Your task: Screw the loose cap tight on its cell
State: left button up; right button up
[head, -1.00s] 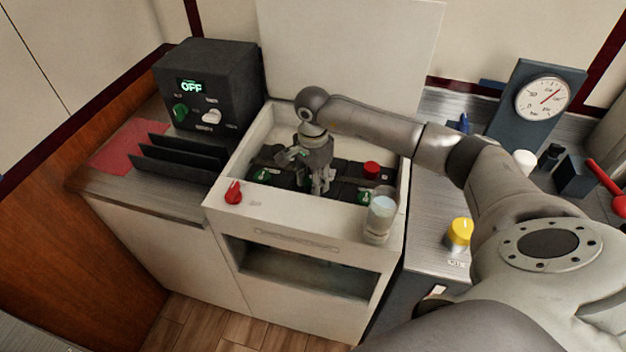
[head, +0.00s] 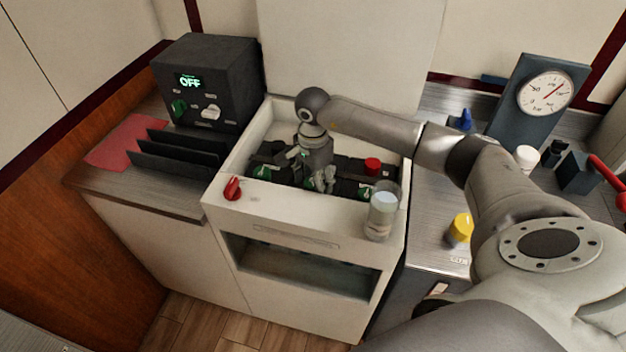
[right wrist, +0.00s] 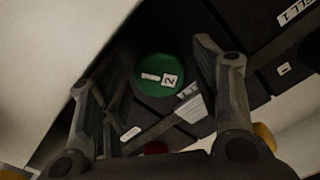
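Black cells sit in a row inside the white open bay (head: 222,208). A green cap (right wrist: 160,76) with a white mark and a "2" label shows in the right wrist view, on a dark cell. My right gripper (head: 322,182) is down in the bay over the cells. In the wrist view its fingers (right wrist: 160,100) stand apart on either side of the green cap, with no visible contact. Other green caps show at the left (head: 263,172) and right (head: 364,194) of the bay. A red cap (head: 373,165) stands at the back right. I cannot tell which cap is loose. My left gripper is out of view.
A red knob (head: 232,188) sits on the bay's front rim, and a glass jar (head: 382,212) stands at its right corner. A black box reading OFF (head: 207,85) is at left. A gauge (head: 545,92) and a yellow knob (head: 461,228) are at right.

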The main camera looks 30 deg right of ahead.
jog(key=shift+r, duration=0.15)
notch_tip(320, 180, up, 12)
dwell(0.6)
